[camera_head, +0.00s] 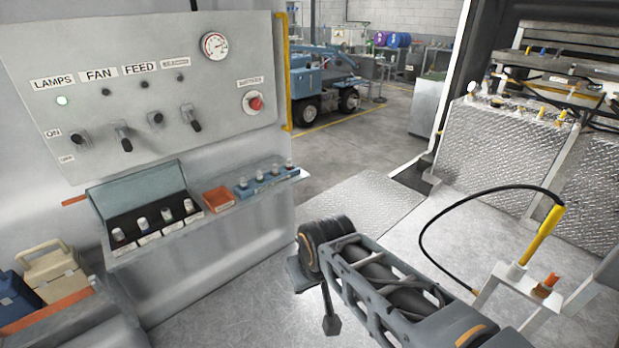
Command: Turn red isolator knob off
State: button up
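The red isolator knob (255,103) is a small round red knob on a pale plate at the right side of the grey control panel (150,75). A small label sits above it, too small to read. The knob's exact turn position cannot be told at this size. My gripper (316,305) hangs at the end of my arm, below and to the right of the panel, well apart from the knob. Its two dark fingers look spread, with nothing between them.
A shelf (185,228) with trays juts out below. A black hose (470,200) arches at right.

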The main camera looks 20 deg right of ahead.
aim_at(255, 103)
jog(key=u, duration=0.7)
jog(key=k, duration=0.1)
jog(key=z, duration=1.55)
jog(key=i, duration=0.9)
jog(key=u, duration=0.9)
